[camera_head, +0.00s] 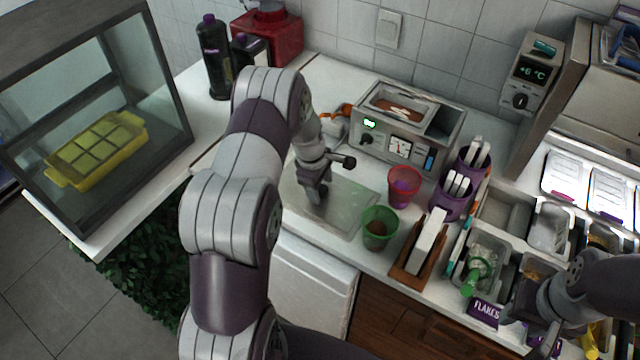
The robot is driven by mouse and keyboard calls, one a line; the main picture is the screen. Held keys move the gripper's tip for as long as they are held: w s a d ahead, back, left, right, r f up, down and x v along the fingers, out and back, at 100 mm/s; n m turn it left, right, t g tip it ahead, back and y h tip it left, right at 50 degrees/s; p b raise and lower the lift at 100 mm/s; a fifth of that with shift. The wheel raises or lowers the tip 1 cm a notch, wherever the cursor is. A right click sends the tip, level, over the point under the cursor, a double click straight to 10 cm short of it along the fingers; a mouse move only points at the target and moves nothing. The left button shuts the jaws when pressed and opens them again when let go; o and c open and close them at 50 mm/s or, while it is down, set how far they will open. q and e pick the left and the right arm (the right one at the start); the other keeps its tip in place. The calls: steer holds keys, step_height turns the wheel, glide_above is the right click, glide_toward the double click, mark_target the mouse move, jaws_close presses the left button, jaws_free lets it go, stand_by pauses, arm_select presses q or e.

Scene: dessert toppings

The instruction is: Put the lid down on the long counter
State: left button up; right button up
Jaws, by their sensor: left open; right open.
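A flat, pale translucent panel (345,212) lies on the long counter (318,88), in front of the steel warmer; it may be the lid, but I cannot tell for sure. My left gripper (317,196) points down over the panel's left part, open. I cannot tell whether its fingertips touch the panel. A dark knob-like part (347,161) shows beside my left wrist. My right gripper (546,343) is open at the lower right, near the topping bins, partly hidden by the picture's edge and its own arm.
The steel warmer (440,122) has an open top with brown contents. A red cup (404,188), a green cup (379,228), purple holders (452,205) and a wooden holder (408,264) crowd the right. A glass case (160,75) with a yellow tray (95,150) stands left.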

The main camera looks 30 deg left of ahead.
arm_select(q)
step_height(320, 180, up, 12)
steer(key=s+a+f, duration=0.1)
steer(key=s, duration=0.1)
steer(key=s+d+r+m, duration=0.1)
steer(key=s+d+m, duration=0.5)
steer(key=s+m, duration=0.3)
steer(key=s+d+r+m+y, duration=0.1)
steer(key=s+d+r+m, duration=0.1)
steer(key=s+d+m, duration=0.3)
steer(key=s+m+b, duration=0.1)
steer(key=s+m, duration=0.3)
steer(key=shift+d+r, duration=0.2)
steer(key=shift+d, duration=0.15)
